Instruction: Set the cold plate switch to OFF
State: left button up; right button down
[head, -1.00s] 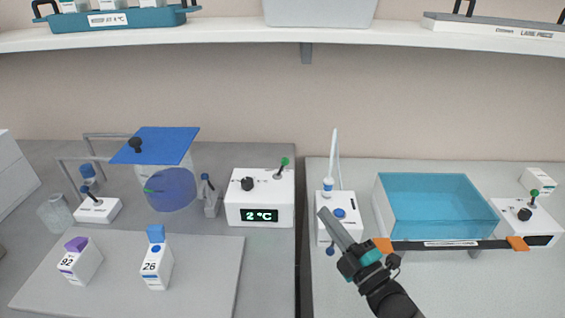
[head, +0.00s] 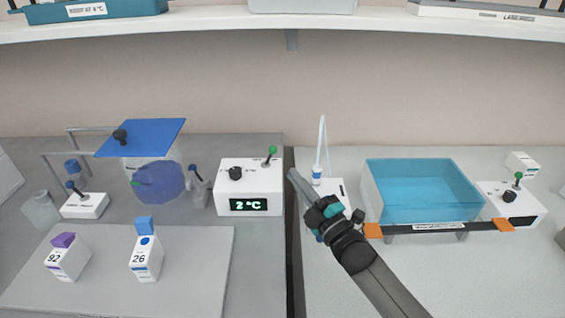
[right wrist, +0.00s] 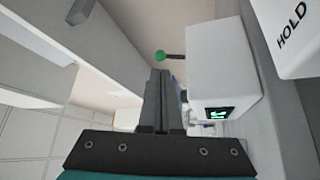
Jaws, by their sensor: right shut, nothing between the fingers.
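The cold plate's white control box (head: 250,186) stands at the back of the left bench and reads 2 °C on its green display (head: 248,204). Its switch is a lever with a green ball (head: 272,150), tilted up and to the right on the box top. A black knob (head: 236,173) sits left of it. My right gripper (head: 292,172) is shut and empty, just right of the box and apart from it. In the right wrist view the shut fingers (right wrist: 160,100) point toward the green ball (right wrist: 160,56), with the box (right wrist: 222,68) at their right. My left gripper is not in view.
The grey plate (head: 200,265) carries two small labelled boxes, 92 (head: 66,260) and 26 (head: 147,258). A blue-lidded vessel (head: 155,182) stands left of the control box. A blue water bath (head: 425,190) with its own green-balled control box (head: 512,200) is on the right. A shelf (head: 200,28) runs above.

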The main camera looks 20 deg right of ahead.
aim_at(274, 152)
jog(key=shift+b+x, duration=0.35)
jog(key=shift+x, duration=2.7)
jog(key=shift+a+r+n+p, duration=0.1)
jog(key=shift+r+n+p, duration=0.1)
jog(key=shift+n+p, duration=0.35)
jog(key=shift+g, duration=0.3)
jog(key=shift+a+r+n+p, duration=0.15)
jog(key=shift+r+n+p, duration=0.1)
jog(key=shift+p, duration=0.55)
jog(key=n+g+p, duration=0.1)
jog(key=p, duration=0.1)
jog(key=a+r+n+g+p, duration=0.1)
jog(key=n+p, duration=0.1)
jog(key=p, duration=0.1)
jog(key=a+n+g+p, duration=0.1)
jog(key=p, duration=0.2)
jog(key=shift+w+r, duration=0.3)
jog(key=shift+w, duration=0.1)
jog(key=shift+a+f, duration=0.1)
jog(key=shift+f, duration=0.3)
